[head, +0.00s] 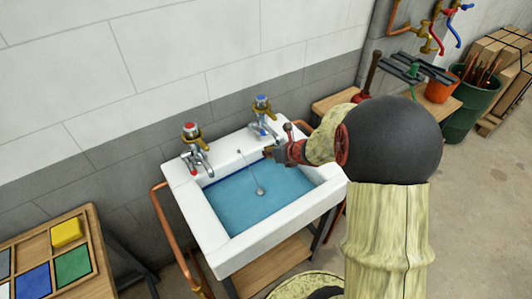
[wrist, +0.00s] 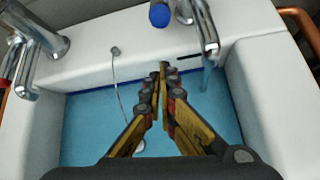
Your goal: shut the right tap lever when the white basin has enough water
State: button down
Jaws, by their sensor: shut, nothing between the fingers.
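The white basin (head: 218,255) holds blue water (head: 245,200). A dark blue line runs along its inner back wall, close above the water in the wrist view. The right tap (head: 263,117) has a blue top, which also shows in the wrist view (wrist: 160,15). A thin blue stream (wrist: 207,77) shows below its spout (wrist: 207,47). I cannot make out the lever's exact angle. The left tap (head: 195,150) has a red top. My gripper (head: 272,152) is shut and empty over the basin's back edge, in front of and below the right tap; its fingertips (wrist: 160,78) touch nothing visible.
A plug (head: 260,191) on a chain lies in the basin. Copper pipes (head: 168,225) flank it. A tray of coloured tiles (head: 45,262) stands at left. A bench with tools, an orange pot (head: 440,90) and a green bin (head: 470,105) are at right.

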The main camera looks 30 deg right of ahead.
jog(key=s+a+r+n+g+p, duration=0.2)
jog(key=s+r+n+p, duration=0.1)
jog(key=s+r+p, duration=0.5)
jog(key=s+d+f+n+g+h+p, duration=0.1)
jog(key=s+d+f+n+g+p, duration=0.2)
jog(key=n, duration=0.4)
jog(key=w+d+r+n+t+h+p, duration=0.1)
jog(key=w+d+r+n+h, duration=0.15)
jog(key=d+r+n, duration=0.6)
jog(key=w+a+r+n+t+y, duration=0.1)
jog(key=w+a+r+n+t, duration=0.3)
jog(key=n, duration=0.6)
jog(key=w+a+n+t+y, duration=0.15)
jog(key=w+a+n, duration=0.4)
jog(key=n, duration=0.55)
jog(key=b, duration=0.3)
send_over(260, 130)
jog(key=w, duration=0.2)
notch_tip(260, 130, down, 6)
jog(key=shift+s+f+b, duration=0.6)
jog(key=shift+s+f, duration=0.05)
jog(key=shift+f, duration=0.25)
jog(key=shift+s+f, duration=0.2)
jog(key=shift+f, duration=0.3)
